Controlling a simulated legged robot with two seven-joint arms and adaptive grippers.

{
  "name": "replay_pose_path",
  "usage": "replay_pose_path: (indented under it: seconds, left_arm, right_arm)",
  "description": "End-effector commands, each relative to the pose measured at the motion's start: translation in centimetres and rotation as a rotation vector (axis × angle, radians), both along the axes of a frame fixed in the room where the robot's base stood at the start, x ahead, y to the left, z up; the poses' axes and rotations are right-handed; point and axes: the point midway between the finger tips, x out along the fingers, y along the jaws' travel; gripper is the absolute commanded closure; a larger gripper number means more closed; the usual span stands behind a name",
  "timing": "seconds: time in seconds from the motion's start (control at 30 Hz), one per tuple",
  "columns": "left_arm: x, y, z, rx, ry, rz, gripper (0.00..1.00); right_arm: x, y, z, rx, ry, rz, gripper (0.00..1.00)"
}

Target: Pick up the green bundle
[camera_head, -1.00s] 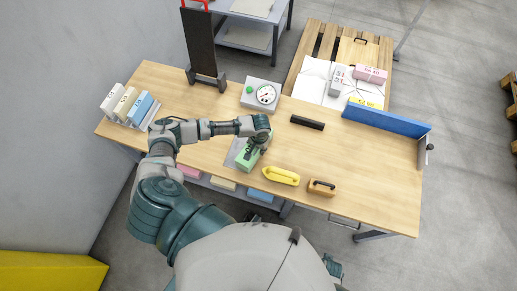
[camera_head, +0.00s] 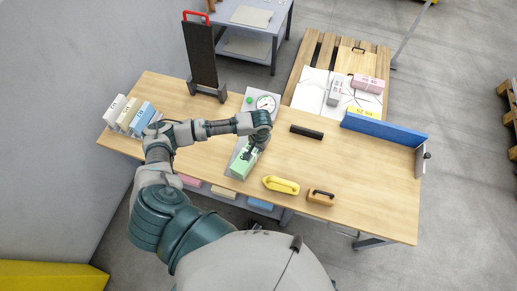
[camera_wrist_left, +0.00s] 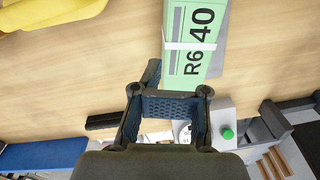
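The green bundle (camera_head: 243,163) lies on the workbench on a grey plate, in front of the dial scale. In the left wrist view the bundle (camera_wrist_left: 195,35), with a white band and the print "R6 40", is at the top, beyond the fingers. My left gripper (camera_head: 251,148) points down at the bundle's far end and hides part of it. In the left wrist view the gripper (camera_wrist_left: 170,98) has its fingers apart, with nothing seen held between them. Whether a finger touches the bundle is unclear. My right gripper is not in view.
The dial scale (camera_head: 265,103) and upright dark stand (camera_head: 201,55) are behind. A blue fence (camera_head: 385,128) edges the bench (camera_head: 365,185). Bundles (camera_head: 130,115) stand left.

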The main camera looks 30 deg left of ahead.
Motion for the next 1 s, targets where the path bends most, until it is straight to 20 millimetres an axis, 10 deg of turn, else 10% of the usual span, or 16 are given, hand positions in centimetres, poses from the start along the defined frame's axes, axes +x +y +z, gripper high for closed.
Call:
replay_pose_path:
  seconds: [0.27, 0.67, 1.0]
  left_arm:
    - [0.0, 0.0, 0.0, 0.0, 0.0, 0.0, 0.22]
    - [0.1, -0.1, 0.5, 0.0, -0.002, 0.0, 0.2]
    - [0.2, -0.3, 7.2, -0.003, -0.004, 0.0, 0.2]
  right_arm:
    - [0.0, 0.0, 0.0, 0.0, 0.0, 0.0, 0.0]
    - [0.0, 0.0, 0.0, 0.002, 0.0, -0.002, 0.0]
    - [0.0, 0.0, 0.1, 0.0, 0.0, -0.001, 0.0]
